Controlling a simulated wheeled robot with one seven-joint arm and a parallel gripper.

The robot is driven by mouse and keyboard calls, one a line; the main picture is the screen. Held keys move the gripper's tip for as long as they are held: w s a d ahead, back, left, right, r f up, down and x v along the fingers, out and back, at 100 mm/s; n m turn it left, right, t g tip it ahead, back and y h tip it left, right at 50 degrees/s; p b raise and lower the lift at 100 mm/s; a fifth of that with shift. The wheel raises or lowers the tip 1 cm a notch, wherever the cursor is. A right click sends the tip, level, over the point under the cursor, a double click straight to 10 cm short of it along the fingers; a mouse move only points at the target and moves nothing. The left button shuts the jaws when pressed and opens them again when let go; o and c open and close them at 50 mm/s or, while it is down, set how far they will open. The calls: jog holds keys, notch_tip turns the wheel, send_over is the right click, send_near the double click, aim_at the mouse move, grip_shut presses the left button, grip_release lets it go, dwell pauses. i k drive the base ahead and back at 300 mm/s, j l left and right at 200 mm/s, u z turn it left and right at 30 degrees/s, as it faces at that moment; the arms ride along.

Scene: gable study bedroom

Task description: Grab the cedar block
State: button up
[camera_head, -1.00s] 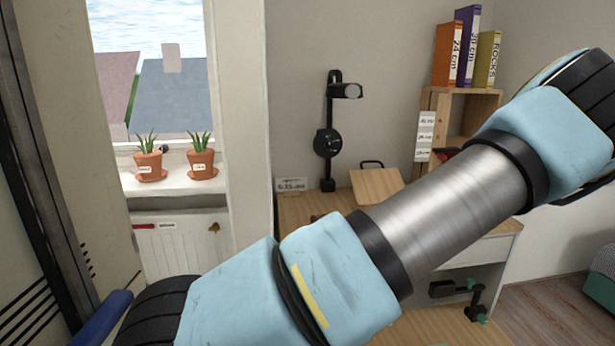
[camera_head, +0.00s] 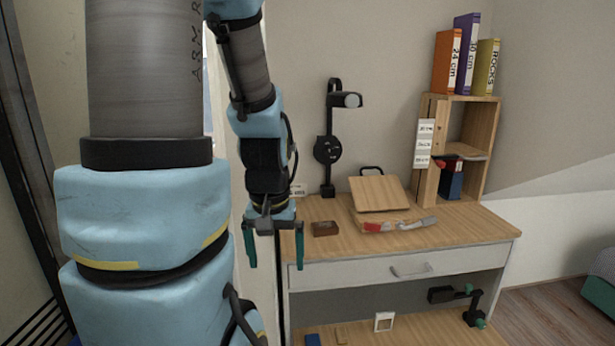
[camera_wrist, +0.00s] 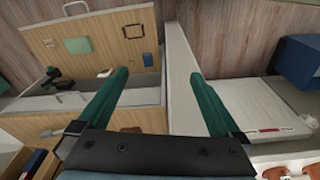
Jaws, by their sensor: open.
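A small reddish-brown block (camera_head: 325,228), which looks like the cedar block, lies on the left part of the wooden desk top (camera_head: 460,228). My gripper (camera_head: 275,248) hangs beside the desk's left end, to the left of the block in the picture, with its two green fingers pointing down. The fingers are apart with nothing between them. In the wrist view my gripper (camera_wrist: 158,75) also shows open and empty.
A shelf unit (camera_head: 490,135) with binders is at right. Below the drawer (camera_head: 400,268), a white frame (camera_head: 384,321) and a black clamp-like thing (camera_head: 470,303) show.

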aim_at(329, 227)
jog(key=u, duration=0.45)
jog(key=l+u, duration=0.1)
jog(key=u, duration=0.8)
jog(key=k+u, duration=0.1)
jog(key=u, duration=0.4)
jog(key=k+l, duration=0.8)
jog(key=k, duration=0.25)
jog(key=k+l+u, duration=0.1)
jog(key=k+l, duration=0.35)
jog(key=i+l, duration=0.3)
jog(key=l, duration=0.25)
